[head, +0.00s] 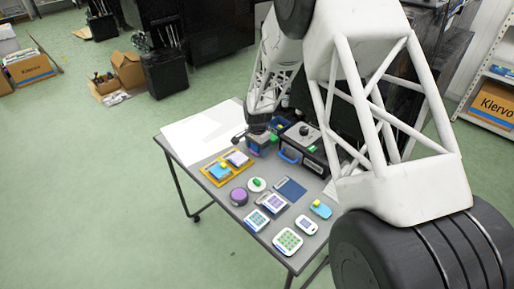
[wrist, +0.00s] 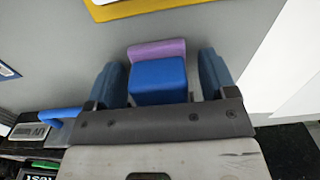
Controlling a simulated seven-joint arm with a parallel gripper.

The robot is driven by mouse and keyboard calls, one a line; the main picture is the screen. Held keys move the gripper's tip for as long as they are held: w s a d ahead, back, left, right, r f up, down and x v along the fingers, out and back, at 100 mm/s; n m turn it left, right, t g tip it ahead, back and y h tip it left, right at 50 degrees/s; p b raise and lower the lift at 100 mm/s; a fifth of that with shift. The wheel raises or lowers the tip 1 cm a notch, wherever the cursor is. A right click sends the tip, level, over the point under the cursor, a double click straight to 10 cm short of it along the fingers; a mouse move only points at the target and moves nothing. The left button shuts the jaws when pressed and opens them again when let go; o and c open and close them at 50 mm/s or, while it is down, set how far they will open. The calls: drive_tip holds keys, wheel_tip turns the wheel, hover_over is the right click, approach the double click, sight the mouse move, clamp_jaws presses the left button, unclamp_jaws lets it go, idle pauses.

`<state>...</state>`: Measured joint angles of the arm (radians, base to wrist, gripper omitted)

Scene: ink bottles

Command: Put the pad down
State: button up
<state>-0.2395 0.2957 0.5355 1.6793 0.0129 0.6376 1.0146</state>
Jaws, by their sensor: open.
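A blue block with a purple part (wrist: 158,82) sits between the fingers of my gripper (wrist: 160,75) in the wrist view. I take this to be the pad. The fingers are open, with a narrow gap beside the block, clearest on the right. In the head view my gripper (head: 260,141) is low over the back of the grey table (head: 205,193), and a bit of purple (head: 252,151) shows beneath it. The gripper hides most of the block there. The block appears to be at the table surface, but its contact is hidden.
A yellow tray (head: 207,176) with small pads is left of the gripper, and a black case (head: 311,160) with a blue handle is close on its right. A purple round tin (head: 239,196), a dark blue square (head: 291,188) and several small devices stand in front. White sheets (head: 199,133) cover the back left.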

drive_tip(key=shift+r, duration=0.1)
wheel_tip(320, 180, up, 12)
idle(0.9)
idle(0.4)
